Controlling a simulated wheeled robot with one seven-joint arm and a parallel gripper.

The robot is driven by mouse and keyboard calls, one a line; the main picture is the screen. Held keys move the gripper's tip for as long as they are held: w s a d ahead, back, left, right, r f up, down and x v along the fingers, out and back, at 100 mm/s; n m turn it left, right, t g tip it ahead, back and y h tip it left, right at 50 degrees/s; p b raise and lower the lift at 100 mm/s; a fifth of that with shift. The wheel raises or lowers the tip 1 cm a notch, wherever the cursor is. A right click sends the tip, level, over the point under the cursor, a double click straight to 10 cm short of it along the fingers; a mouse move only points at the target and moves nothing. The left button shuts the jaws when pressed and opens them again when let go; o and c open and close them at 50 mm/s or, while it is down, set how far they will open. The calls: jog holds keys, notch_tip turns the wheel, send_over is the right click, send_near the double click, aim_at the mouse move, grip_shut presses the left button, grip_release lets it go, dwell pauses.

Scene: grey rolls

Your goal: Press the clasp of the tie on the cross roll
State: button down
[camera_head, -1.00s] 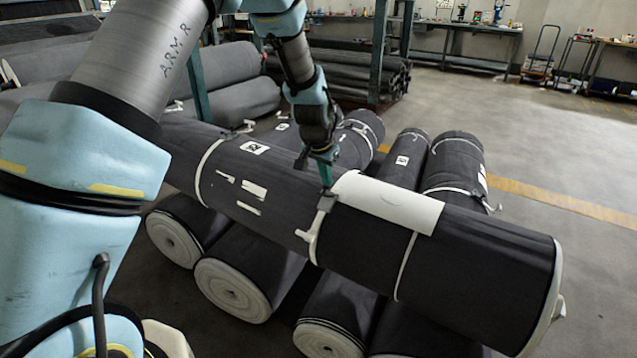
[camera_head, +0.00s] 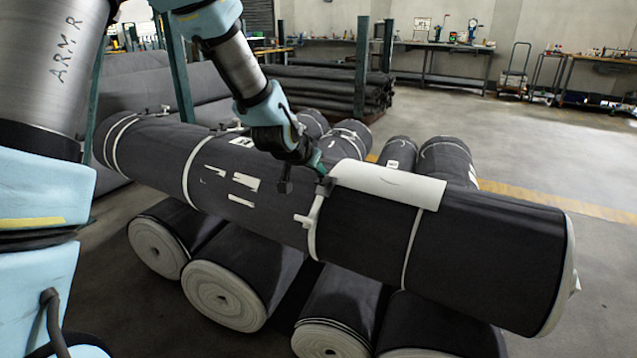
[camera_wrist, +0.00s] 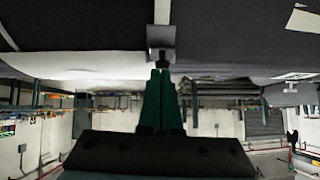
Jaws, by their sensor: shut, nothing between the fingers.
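The cross roll (camera_head: 450,255) is a thick dark roll lying across several lower rolls. A white tie (camera_head: 317,215) runs round its middle, with a small grey clasp (camera_head: 325,186) near the top and a white tab lower on the front. In the wrist view the grey clasp (camera_wrist: 161,37) sits at the end of the white tie (camera_wrist: 162,12). My gripper (camera_head: 318,168) is shut and empty, its teal fingers close behind the clasp in the head view. In the wrist view my gripper (camera_wrist: 160,74) points at the clasp; I cannot tell whether the tips touch it.
A white sheet (camera_head: 385,183) lies on the cross roll right of the clasp. Other white bands (camera_head: 189,172) circle it. Lower rolls (camera_head: 230,285) lie beneath. A rack of dark rolls (camera_head: 320,92) stands behind, and open floor (camera_head: 510,150) lies at the right.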

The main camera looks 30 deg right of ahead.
jog(key=f+h+b, duration=0.1)
jog(key=b, duration=0.1)
jog(key=f+t+b, duration=0.1)
jog(key=b, duration=0.2)
jog(key=a+f+h+b, duration=0.1)
jog(key=b, duration=0.1)
jog(key=shift+s+a+t+h, duration=0.1)
jog(key=shift+s+t+h, duration=0.2)
jog(key=h+b, duration=0.1)
jog(key=b, duration=0.1)
jog(key=t+b, duration=0.1)
jog(key=b, duration=0.1)
jog(key=h+b, duration=0.1)
jog(key=b, duration=0.1)
jog(key=shift+s+a+f+h, duration=0.2)
jog(key=shift+a+h, duration=0.05)
jog(key=shift+h, duration=0.05)
send_near(321, 180)
jog(key=f+v, duration=0.1)
jog(key=v, duration=0.2)
jog(key=s+a+r+b, duration=0.1)
jog(key=b, duration=0.3)
jog(key=shift+s+a, duration=0.1)
jog(key=shift+a, duration=0.05)
